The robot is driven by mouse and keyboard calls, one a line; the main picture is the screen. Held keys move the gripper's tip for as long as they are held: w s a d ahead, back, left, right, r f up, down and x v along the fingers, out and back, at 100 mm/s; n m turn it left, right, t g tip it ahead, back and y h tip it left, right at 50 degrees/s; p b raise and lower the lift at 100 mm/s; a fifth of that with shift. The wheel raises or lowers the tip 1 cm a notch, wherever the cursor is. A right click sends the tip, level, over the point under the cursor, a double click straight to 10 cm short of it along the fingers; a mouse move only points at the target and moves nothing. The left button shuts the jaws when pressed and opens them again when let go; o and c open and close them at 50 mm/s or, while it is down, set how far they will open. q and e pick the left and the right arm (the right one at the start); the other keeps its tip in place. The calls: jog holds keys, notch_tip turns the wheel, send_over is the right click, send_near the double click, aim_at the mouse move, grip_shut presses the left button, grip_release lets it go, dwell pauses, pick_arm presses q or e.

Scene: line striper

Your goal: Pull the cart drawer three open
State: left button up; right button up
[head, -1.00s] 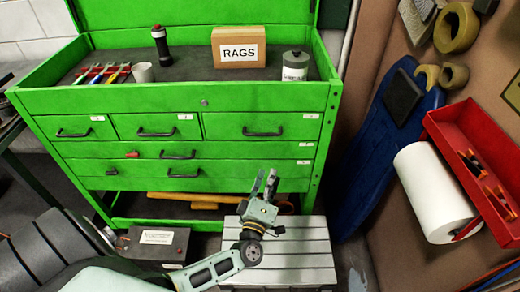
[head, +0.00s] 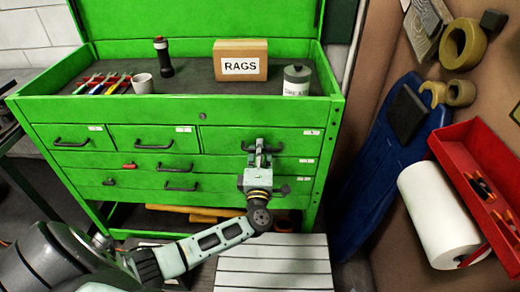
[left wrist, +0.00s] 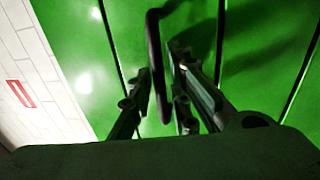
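The green tool cart's drawer three (head: 222,138) is the wide one at the right of the top drawer row, and it looks closed. Its dark bar handle (head: 277,147) is partly hidden behind my left gripper (head: 259,146). In the left wrist view the handle (left wrist: 154,45) runs between the two fingers of my left gripper (left wrist: 160,92). The fingers are apart, with a gap on each side of the bar, so the gripper is open around or just in front of it. I cannot tell how deep the handle sits. My right gripper is not in view.
Other closed drawers lie left of and below drawer three. A rags box (head: 241,60), a grey can (head: 296,80), a cup (head: 142,83) and a flashlight (head: 163,57) stand on the cart top. A grey slatted step (head: 275,262) stands below. A red bin (head: 470,170) is at right.

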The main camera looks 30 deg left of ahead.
pick_arm(q)
grip_shut()
dwell(0.4)
jog(key=shift+d, duration=0.1)
